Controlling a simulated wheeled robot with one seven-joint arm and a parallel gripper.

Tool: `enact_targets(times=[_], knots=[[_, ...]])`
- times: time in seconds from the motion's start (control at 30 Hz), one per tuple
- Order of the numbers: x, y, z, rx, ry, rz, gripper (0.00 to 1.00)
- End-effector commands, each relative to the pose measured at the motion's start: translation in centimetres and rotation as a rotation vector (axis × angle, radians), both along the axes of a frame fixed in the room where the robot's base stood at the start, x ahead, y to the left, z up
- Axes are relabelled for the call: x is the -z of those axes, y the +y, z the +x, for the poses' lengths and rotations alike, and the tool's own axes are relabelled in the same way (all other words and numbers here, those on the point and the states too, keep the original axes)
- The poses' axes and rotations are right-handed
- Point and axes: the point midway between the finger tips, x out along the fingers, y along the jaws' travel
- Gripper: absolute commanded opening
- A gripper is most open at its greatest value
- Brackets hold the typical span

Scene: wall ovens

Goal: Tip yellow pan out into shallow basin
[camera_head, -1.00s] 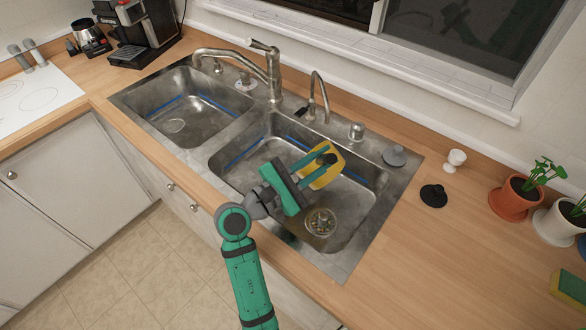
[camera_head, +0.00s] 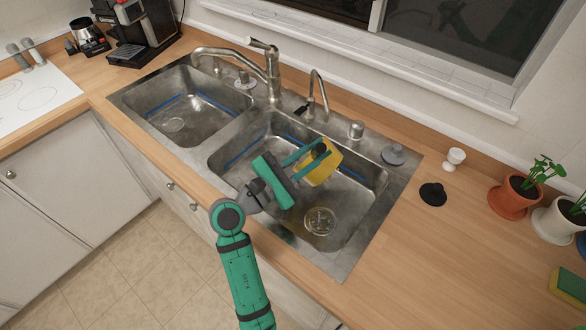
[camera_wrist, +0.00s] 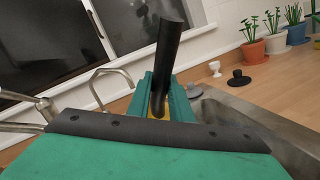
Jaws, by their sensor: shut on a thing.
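The yellow pan (camera_head: 322,167) is over the right basin of the sink, tilted on its side. My gripper (camera_head: 312,152) is shut on the pan's dark handle, which shows large in the wrist view (camera_wrist: 167,65). In the wrist view most of the pan is hidden behind my gripper (camera_wrist: 163,100); only a bit of yellow shows. The right basin (camera_head: 335,205) has a round drain. The left basin (camera_head: 205,105) lies beside it. I cannot tell which basin is shallower, or whether anything is inside the pan.
A large faucet (camera_head: 272,75) and a thin curved tap (camera_head: 319,95) rise behind the basins, close to the pan. A black stopper (camera_head: 433,194), a white egg cup (camera_head: 454,159) and potted plants (camera_head: 512,196) stand on the right counter. A coffee machine (camera_head: 140,32) stands at the back left.

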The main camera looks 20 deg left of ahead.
Motion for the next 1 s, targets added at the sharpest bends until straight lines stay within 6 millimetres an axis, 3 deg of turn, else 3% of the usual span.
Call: enact_targets(times=[1.0], knots=[[-1.0, 1.6, 0.5, 0.001, 0.026, -0.109, 0.0]])
